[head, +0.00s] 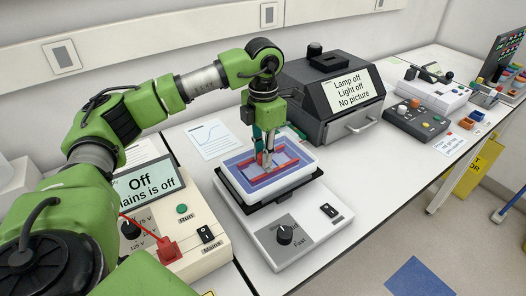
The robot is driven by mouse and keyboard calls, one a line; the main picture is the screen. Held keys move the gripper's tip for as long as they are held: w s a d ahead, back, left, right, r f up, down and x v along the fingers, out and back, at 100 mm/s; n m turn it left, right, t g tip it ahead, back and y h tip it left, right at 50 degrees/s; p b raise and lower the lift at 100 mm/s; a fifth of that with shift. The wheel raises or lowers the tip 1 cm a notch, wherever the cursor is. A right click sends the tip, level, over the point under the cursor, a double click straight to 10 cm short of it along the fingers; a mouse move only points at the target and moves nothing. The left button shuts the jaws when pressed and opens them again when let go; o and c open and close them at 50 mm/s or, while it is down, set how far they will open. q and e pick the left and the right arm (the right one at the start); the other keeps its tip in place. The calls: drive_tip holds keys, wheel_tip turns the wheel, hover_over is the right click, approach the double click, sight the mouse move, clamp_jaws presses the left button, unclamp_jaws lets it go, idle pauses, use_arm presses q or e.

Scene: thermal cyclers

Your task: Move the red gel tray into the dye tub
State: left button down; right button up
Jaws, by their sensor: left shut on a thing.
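The red gel tray (277,175) is inside the dye tub (262,203), a white tub with blue-purple dye. The tray looks low in the tub; I cannot tell whether it rests on the bottom. My left gripper (265,164) points down into the tub and is shut on the red gel tray. The gripper hides part of the tray's middle and far side. The tub stands on the black platform of a white rocker (300,243) with a black knob and a switch. My right gripper is not in view.
A power supply (198,228) reading "Off, Mains is off" stands left of the rocker. A dark imaging box (318,98) with a "Lamp off" label stands behind it. Other devices (416,120) sit farther right. The bench front right of the rocker is clear.

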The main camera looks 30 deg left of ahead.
use_arm(q)
drive_tip(key=shift+f, duration=0.15)
drive_tip(key=c, duration=1.9)
unclamp_jaws()
